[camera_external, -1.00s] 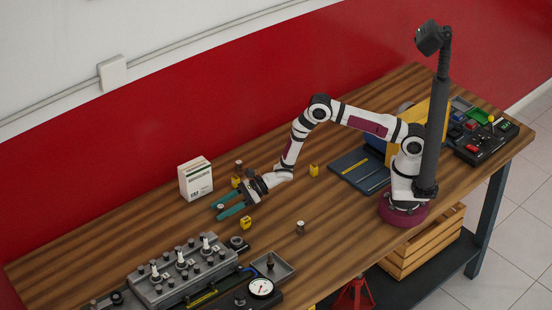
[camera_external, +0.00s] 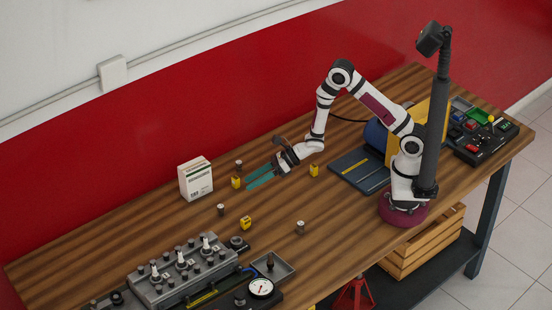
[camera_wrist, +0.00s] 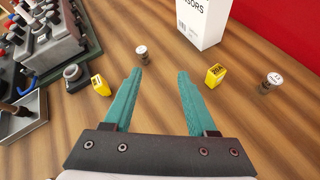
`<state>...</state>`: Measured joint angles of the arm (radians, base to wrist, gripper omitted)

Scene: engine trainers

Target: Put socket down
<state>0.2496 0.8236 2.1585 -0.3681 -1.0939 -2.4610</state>
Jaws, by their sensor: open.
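A small metal socket (camera_external: 221,209) stands upright on the wooden table, left of my gripper (camera_external: 258,175). It also shows in the wrist view (camera_wrist: 142,54), just beyond the left fingertip and apart from both fingers. My gripper, with teal fingers, is open and empty, raised above the table; the gap between its fingers shows in the wrist view (camera_wrist: 160,74). Two similar small cylinders stand on the table: one (camera_external: 238,167) near the white box, also at the right of the wrist view (camera_wrist: 272,82), and one (camera_external: 300,227) nearer the front.
Small yellow blocks (camera_external: 246,222), (camera_external: 236,182), (camera_external: 314,170) stand around my gripper. A white box (camera_external: 196,180) stands at the back left. An engine block (camera_external: 180,275) and a grey tray (camera_external: 285,270) are at the front left. The table between the engine and box is mostly clear.

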